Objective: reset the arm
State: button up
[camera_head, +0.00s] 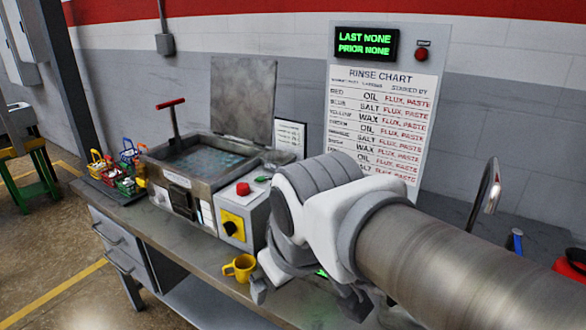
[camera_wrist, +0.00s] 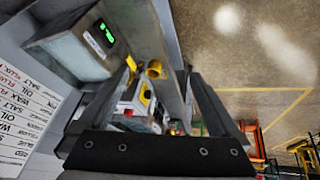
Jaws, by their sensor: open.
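My arm reaches in from the right in the head view, bent over the workbench, and its white and grey wrist hides part of the bench. My gripper (camera_wrist: 163,74) is open in the wrist view, with its two dark fingers spread apart and nothing held between them. A yellow mug (camera_head: 240,267) stands on the bench just left of my wrist in the head view. The mug also shows beyond the fingertips in the wrist view (camera_wrist: 155,70), and I see no contact with it.
The workbench (camera_head: 185,255) carries an open-lidded bath (camera_head: 205,160), a control box (camera_head: 240,218) with a red button, and several small coloured baskets (camera_head: 120,175). A rinse chart (camera_head: 385,120) stands behind my arm. A faucet (camera_head: 487,185) is at right. Open floor lies left.

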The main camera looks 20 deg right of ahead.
jog(key=s+m, duration=0.1)
jog(key=m, duration=0.1)
jog(key=shift+s+a+f+m+y, duration=0.15)
jog(key=shift+s+a+m+y, duration=0.05)
jog(key=shift+s+m+y, duration=0.15)
jog(key=shift+r+p, duration=0.95)
dwell(0.3)
